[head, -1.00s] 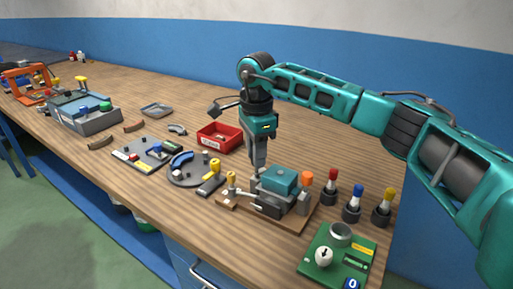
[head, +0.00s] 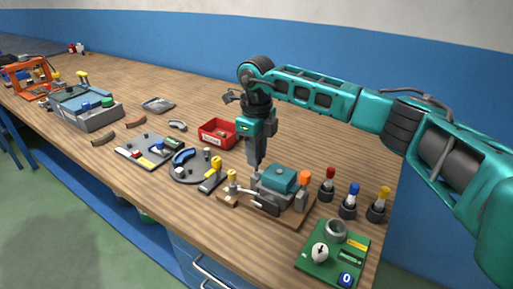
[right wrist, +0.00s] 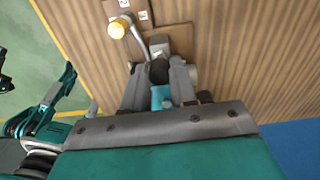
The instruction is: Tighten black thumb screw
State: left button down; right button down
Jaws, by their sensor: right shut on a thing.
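The black thumb screw (right wrist: 158,71) shows in the right wrist view as a dark round head between the fingers of my right gripper (right wrist: 160,86). In the head view, my right gripper (head: 256,168) points down at the left back side of a teal-topped fixture (head: 281,177) and hides the screw there. The gripper is shut on the screw. The fixture sits on a wooden base (head: 292,216) with a metal lever and a yellow knob (head: 233,175) at its left. The screw's thread and seat are hidden.
A red tray (head: 217,133) stands behind and left of the fixture. Red, blue and yellow-topped drivers (head: 348,201) stand to its right. A green board (head: 331,254) with a dial lies in front. A round grey plate (head: 190,172) lies to the left.

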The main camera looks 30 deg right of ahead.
jog(key=shift+r+m+p, duration=0.1)
jog(key=shift+m+p, duration=0.3)
jog(key=shift+m, duration=1.2)
jog(key=c, duration=0.9)
grip_release()
notch_tip(320, 180, up, 13)
